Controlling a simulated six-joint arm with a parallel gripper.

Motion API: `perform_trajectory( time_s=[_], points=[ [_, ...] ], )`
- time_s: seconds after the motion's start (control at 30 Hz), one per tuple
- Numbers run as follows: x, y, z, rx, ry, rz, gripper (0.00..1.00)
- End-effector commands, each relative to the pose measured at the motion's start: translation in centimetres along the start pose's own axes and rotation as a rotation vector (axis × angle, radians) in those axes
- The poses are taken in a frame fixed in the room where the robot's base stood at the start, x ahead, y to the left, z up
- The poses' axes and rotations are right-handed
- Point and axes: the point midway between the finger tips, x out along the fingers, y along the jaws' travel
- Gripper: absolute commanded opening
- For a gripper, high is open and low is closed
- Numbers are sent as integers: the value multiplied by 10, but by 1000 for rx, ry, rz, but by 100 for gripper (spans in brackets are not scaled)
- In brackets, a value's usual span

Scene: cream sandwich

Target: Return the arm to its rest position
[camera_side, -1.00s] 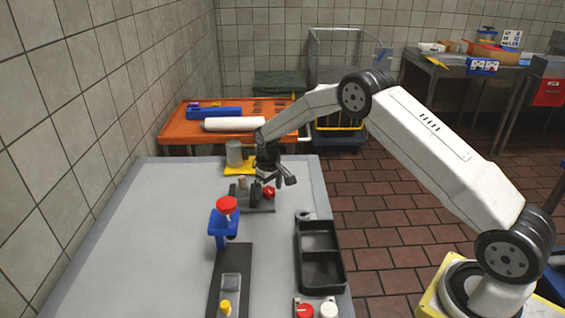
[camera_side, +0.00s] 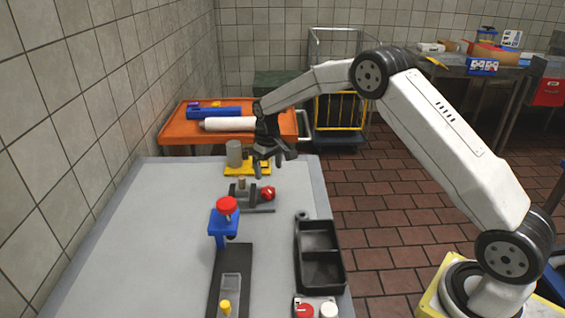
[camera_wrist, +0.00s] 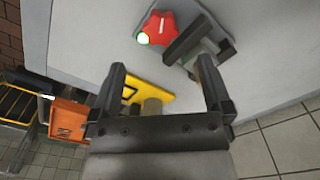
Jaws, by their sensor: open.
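My gripper (camera_side: 271,163) is open and empty in the side view, held above the far end of the grey table (camera_side: 120,235). A small grey clamp-like fixture with a red knob (camera_side: 267,193) stands on the table just below and in front of it. In the wrist view my gripper (camera_wrist: 160,85) shows two dark fingers spread apart with nothing between them. The red star-shaped knob (camera_wrist: 158,27) is beyond the fingertips there. A yellow plate (camera_wrist: 150,92) with a grey cylinder shows between the fingers, farther below.
A grey cylinder (camera_side: 234,153) stands on the yellow plate at the table's far end. A blue stand with a red top (camera_side: 227,205), a black two-part tray (camera_side: 319,256) and red and white buttons (camera_side: 305,310) are nearer. An orange cart (camera_side: 180,131) stands behind the table.

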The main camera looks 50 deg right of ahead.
Motion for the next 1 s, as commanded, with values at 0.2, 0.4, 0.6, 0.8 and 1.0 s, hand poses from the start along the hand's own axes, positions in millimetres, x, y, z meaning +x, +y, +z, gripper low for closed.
perform_trajectory(
  time_s=[0.2,0.4,0.6,0.8,1.0],
  points=[
    [-1,0,0,0,0,0,100],
    [-2,-1,2,0,2,0,100],
    [-9,-6,13,-1,15,1,100],
    [-22,-16,39,-2,42,4,100],
    [-34,-28,75,-5,77,5,100]
  ],
)
